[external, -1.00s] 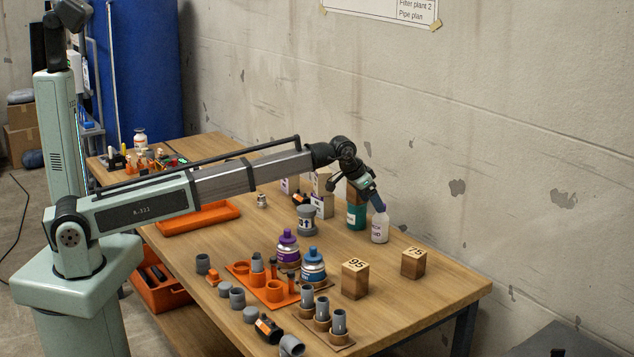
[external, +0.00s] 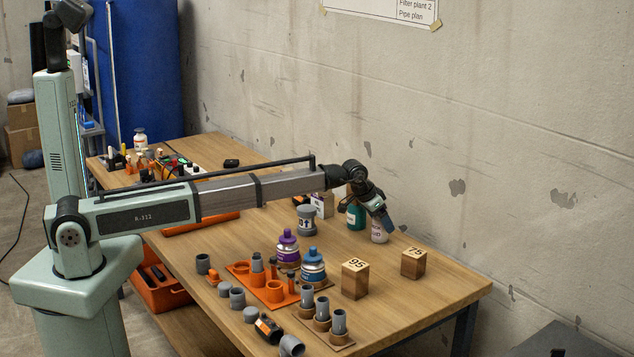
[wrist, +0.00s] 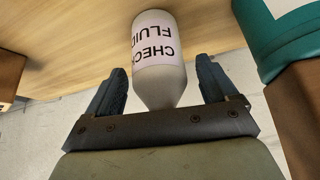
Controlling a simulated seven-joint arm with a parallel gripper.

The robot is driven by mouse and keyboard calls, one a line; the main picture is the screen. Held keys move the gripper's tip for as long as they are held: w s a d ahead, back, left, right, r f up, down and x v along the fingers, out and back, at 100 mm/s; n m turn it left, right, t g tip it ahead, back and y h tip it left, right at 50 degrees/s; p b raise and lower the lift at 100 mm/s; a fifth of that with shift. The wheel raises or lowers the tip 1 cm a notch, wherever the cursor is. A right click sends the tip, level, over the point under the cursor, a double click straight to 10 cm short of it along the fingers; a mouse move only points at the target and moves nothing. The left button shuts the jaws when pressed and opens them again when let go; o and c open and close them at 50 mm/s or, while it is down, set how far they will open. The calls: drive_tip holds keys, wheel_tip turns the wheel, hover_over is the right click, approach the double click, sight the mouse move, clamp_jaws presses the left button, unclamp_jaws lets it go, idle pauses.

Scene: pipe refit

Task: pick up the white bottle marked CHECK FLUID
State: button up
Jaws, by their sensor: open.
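The white bottle (wrist: 158,50) with the label CHECK FLUID stands between the two fingers of my gripper (wrist: 158,85) in the wrist view. The fingers are open, with a gap on each side of the bottle. Its label reads upside down there, and its tapered top points toward the gripper's dark crossbar. In the external view the bottle (external: 379,236) stands on the table near the wall, its upper part hidden by my gripper (external: 388,226).
A teal container (external: 355,216) stands close beside the bottle and also shows in the wrist view (wrist: 262,35). Wooden blocks 95 (external: 355,279) and 75 (external: 413,263) stand nearer the front. Bare table lies around the blocks.

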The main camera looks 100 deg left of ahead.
drive_tip(key=c, duration=1.2)
drive_tip(key=shift+r, duration=0.1)
